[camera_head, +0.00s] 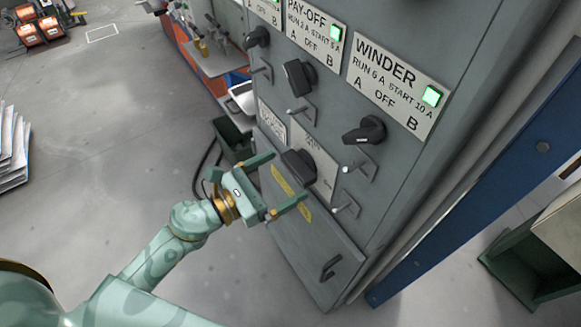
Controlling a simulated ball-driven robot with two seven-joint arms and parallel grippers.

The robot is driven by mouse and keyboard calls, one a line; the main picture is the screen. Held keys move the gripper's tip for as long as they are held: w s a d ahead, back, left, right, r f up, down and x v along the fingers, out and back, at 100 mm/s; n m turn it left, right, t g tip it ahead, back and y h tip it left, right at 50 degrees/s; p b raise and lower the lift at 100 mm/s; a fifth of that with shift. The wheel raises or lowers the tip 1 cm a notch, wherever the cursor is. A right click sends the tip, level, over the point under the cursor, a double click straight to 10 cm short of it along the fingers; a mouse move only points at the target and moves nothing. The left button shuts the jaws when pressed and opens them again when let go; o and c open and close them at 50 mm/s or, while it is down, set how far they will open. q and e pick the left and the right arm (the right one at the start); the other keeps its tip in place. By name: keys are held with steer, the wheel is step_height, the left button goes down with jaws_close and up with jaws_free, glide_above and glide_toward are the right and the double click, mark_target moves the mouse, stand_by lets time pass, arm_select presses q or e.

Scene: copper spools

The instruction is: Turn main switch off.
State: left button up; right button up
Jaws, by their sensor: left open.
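A grey control cabinet (318,235) fills the middle and right. Low on its face, a dark rotary knob (298,165) sits on a light plate (318,167) whose print is too small to read; I cannot confirm from its label that it is the main switch. My left gripper (290,180) is open, with its two green fingers pointing at the cabinet on either side of this knob in the picture. I cannot tell whether they touch it. No object is between the fingers. My right gripper does not show.
Above are a WINDER knob (364,132), a PAY-OFF knob (298,77) and another knob (257,38), with green lamps lit. Small levers (346,208) stick out nearby. A door handle (330,267) is below. A dark green bin (232,140) stands behind.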

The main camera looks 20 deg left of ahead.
mark_target(291, 171)
arm_select(q)
steer(key=shift+x, duration=1.65)
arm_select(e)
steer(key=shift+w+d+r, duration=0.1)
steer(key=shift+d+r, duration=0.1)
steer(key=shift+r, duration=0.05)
arm_select(q)
steer(key=c, duration=0.9)
steer(key=shift+o, duration=0.2)
